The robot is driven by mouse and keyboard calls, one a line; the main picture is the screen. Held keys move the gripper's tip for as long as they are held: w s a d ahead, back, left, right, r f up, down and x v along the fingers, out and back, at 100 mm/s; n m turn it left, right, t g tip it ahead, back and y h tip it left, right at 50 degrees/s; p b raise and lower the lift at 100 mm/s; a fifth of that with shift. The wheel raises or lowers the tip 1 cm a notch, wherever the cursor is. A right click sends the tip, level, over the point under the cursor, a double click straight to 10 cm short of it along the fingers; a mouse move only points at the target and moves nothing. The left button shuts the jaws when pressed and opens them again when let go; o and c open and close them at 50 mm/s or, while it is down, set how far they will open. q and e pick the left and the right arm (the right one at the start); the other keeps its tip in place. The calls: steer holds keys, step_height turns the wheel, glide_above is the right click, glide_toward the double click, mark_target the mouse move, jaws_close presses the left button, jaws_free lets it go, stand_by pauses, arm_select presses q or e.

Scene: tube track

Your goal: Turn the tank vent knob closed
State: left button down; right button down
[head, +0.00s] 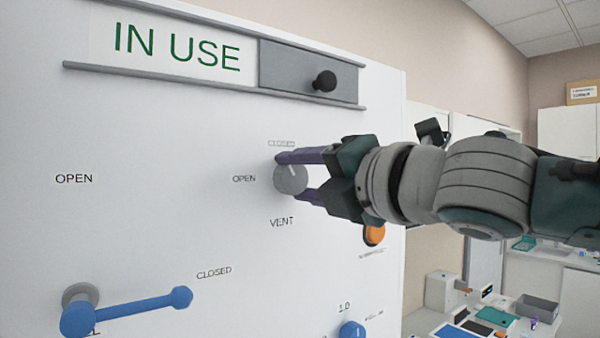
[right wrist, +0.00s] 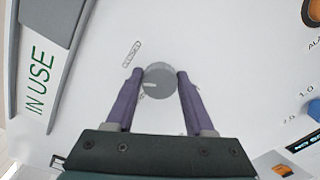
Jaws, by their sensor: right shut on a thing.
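The vent knob (head: 291,179) is a round grey disc on the white panel, with VENT printed below it, OPEN to its left and CLOSED above it. My right gripper (head: 300,176) reaches in from the right, its purple fingers shut on the knob from above and below. In the right wrist view the knob (right wrist: 160,80) sits between the fingertips of my right gripper (right wrist: 159,80). A pale line on the knob points up in the head view, roughly toward CLOSED. Its exact angle is hard to tell. My left gripper is not in view.
A blue lever handle (head: 130,311) sticks out at the lower left. A blue knob (head: 352,331) and an orange button (head: 374,234) are on the panel's right side. An IN USE slider with a black knob (head: 324,81) runs along the top. A cluttered bench stands beyond.

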steer(key=m, duration=0.4)
steer(key=shift+d, duration=0.1)
steer(key=shift+f+m, duration=0.1)
steer(key=shift+m, duration=0.9)
steer(key=shift+c, duration=1.3)
jaws_free()
